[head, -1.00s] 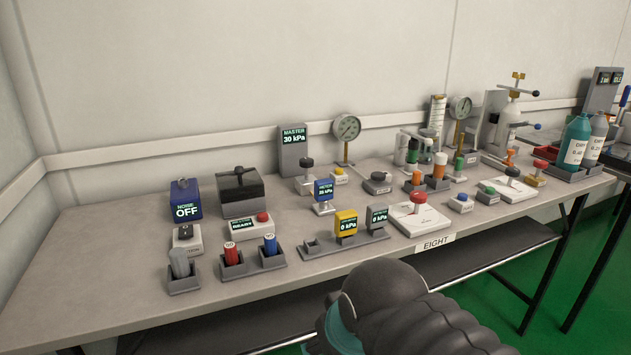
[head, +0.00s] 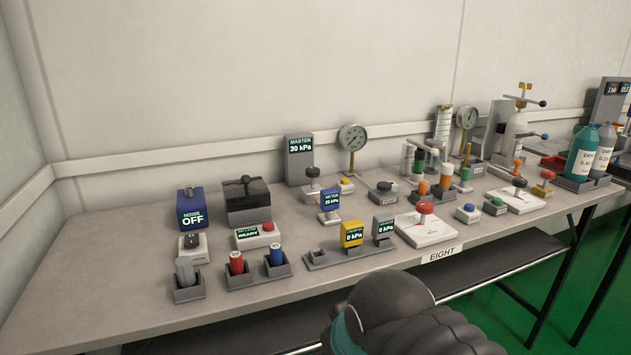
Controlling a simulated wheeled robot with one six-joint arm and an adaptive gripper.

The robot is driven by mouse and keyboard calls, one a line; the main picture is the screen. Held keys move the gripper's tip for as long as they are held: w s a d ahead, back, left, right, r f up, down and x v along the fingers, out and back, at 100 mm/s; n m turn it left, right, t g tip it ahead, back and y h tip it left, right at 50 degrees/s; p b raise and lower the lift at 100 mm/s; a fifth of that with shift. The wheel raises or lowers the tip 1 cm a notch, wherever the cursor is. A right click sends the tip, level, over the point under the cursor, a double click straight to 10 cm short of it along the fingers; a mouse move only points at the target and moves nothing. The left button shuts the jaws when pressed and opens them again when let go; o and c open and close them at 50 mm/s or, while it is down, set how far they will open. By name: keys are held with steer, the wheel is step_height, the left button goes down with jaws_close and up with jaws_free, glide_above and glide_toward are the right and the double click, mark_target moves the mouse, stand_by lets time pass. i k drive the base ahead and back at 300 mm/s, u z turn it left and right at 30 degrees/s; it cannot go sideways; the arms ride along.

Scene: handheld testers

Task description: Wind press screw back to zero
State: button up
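No label that I can read names the press screw. A black round knob (head: 312,172) stands on a grey base in front of the master display (head: 300,159), which reads 30 kPa. A dial gauge (head: 352,137) stands to the right of that display. Another dark knob (head: 384,186) sits on a low grey block farther right. A grey metal stand (head: 514,135) with a brass top and side levers is at the back right. My gripper is not in view; only a dark part of my arm shows at the bottom.
A blue meter (head: 330,201) stands in front of the black knob. A yellow meter (head: 351,234) and a grey meter (head: 383,227) sit in a rack near the front edge. Red-knob (head: 425,208) plate and bottles (head: 583,152) are to the right.

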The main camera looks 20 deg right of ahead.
mark_target(313, 172)
steer(key=z, duration=2.45)
steer(key=i, duration=0.45)
steer(key=u, duration=2.5)
